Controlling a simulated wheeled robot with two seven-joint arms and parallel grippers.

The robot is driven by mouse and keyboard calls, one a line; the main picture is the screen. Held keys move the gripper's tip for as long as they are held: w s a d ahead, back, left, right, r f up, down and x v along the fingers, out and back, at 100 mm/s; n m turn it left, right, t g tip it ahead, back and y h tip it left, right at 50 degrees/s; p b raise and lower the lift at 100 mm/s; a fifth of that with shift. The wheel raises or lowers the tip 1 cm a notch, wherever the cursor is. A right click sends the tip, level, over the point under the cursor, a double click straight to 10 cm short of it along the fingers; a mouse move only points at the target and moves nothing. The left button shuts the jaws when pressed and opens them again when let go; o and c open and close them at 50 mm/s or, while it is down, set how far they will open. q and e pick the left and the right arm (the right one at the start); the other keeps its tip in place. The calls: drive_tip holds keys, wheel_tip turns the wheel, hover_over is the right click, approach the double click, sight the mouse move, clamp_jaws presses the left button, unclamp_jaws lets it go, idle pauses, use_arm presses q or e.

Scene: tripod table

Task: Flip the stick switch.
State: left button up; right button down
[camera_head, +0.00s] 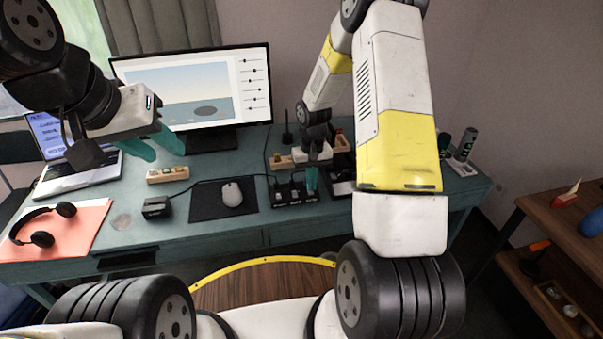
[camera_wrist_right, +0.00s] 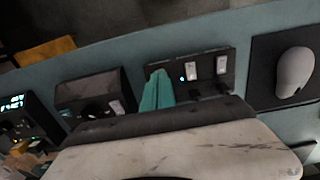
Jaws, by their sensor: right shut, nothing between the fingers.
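A black switch panel (camera_head: 285,194) lies on the desk to the right of the mouse pad. Small dark sticks stand up from it. In the right wrist view the panel (camera_wrist_right: 208,66) shows white plates, a small light and dark stubs. My right gripper (camera_head: 312,182) is shut and empty, fingers pointing down at the panel's right end. Its teal fingers (camera_wrist_right: 157,92) overlap the panel's left end in the wrist view; I cannot tell whether they touch a stick. My left gripper (camera_head: 156,146) is open and empty, above the desk before the monitor.
A dark box (camera_wrist_right: 92,92) with a knob stands beside the panel. A mouse (camera_head: 232,194) on its pad (camera_head: 207,208), a small black box (camera_head: 157,208), a wooden block (camera_head: 167,175), a monitor (camera_head: 195,88), a laptop (camera_head: 75,178) and headphones (camera_head: 42,238) occupy the desk (camera_head: 190,244).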

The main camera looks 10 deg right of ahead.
sight(311, 193)
drive_tip(key=shift+f, duration=0.85)
idle(0.5)
drive_tip(key=shift+r, duration=3.55)
